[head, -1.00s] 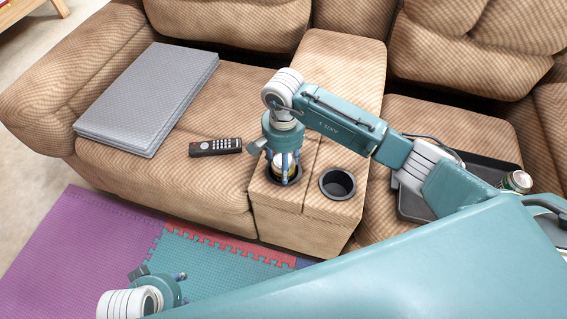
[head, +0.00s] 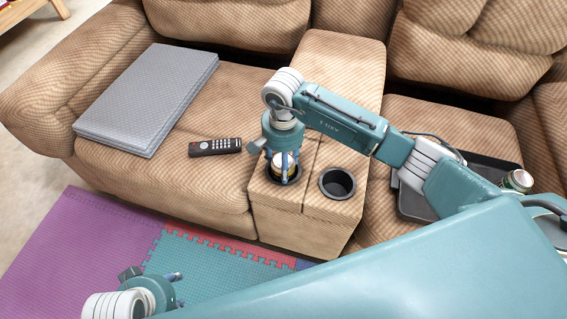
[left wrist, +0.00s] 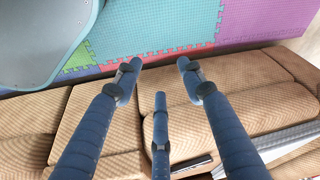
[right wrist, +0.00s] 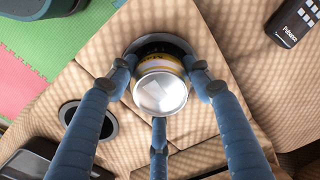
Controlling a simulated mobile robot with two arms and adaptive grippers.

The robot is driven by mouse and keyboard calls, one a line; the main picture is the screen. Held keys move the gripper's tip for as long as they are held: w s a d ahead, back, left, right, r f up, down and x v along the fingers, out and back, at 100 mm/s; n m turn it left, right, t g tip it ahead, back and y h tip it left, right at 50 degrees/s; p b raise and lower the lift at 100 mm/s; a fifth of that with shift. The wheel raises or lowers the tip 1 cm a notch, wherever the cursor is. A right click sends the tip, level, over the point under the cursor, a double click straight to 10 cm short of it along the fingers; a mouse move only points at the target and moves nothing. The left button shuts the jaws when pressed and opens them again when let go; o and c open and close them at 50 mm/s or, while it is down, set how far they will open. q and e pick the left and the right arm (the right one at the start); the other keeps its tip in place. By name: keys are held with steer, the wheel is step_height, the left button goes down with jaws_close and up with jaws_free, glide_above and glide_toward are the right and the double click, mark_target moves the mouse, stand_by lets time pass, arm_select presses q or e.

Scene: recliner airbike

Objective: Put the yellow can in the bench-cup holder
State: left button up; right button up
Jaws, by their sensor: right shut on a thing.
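The can (right wrist: 160,93), with a silver top and a yellow band, stands about upright at the left cup holder (right wrist: 138,43) of the console. In the head view the can (head: 283,163) shows between my right gripper's fingers over that holder's dark mouth. Its lower part is hidden, so I cannot tell how deep it sits. My right gripper (right wrist: 160,82) is shut on the can from above. The right-hand cup holder (head: 337,184) is empty. My left gripper (left wrist: 158,75) is open and empty, in front of the sofa above the floor mats, at the head view's lower left.
A remote (head: 215,147) and a grey folded pad (head: 150,95) lie on the left seat. A dark tray (head: 412,205) with a green can (head: 517,181) is on the right seat. Coloured foam mats (head: 215,265) cover the floor in front.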

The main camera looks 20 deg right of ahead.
steer(key=shift+s+f, duration=0.25)
steer(key=shift+f, duration=0.35)
steer(key=o, duration=1.5)
arm_select(q)
steer(key=shift+s+a+r, duration=0.15)
steer(key=shift+s+r, duration=0.1)
steer(key=shift+s, duration=0.05)
arm_select(e)
steer(key=shift+f, duration=0.15)
arm_select(q)
steer(key=shift+w+r, duration=0.2)
steer(key=shift+w, duration=0.15)
arm_select(e)
steer(key=shift+r, duration=0.25)
steer(key=shift+w+r+p, duration=0.2)
steer(key=shift+r+p, duration=0.5)
steer(key=shift+r, duration=0.5)
arm_select(q)
step_height(320, 180, down, 10)
steer(key=p, duration=0.1)
steer(key=shift+w+d+g, duration=0.2)
steer(key=shift+d+g, duration=0.05)
steer(key=shift+g, duration=0.05)
arm_select(e)
step_height(320, 180, up, 11)
steer(key=shift+f, duration=0.1)
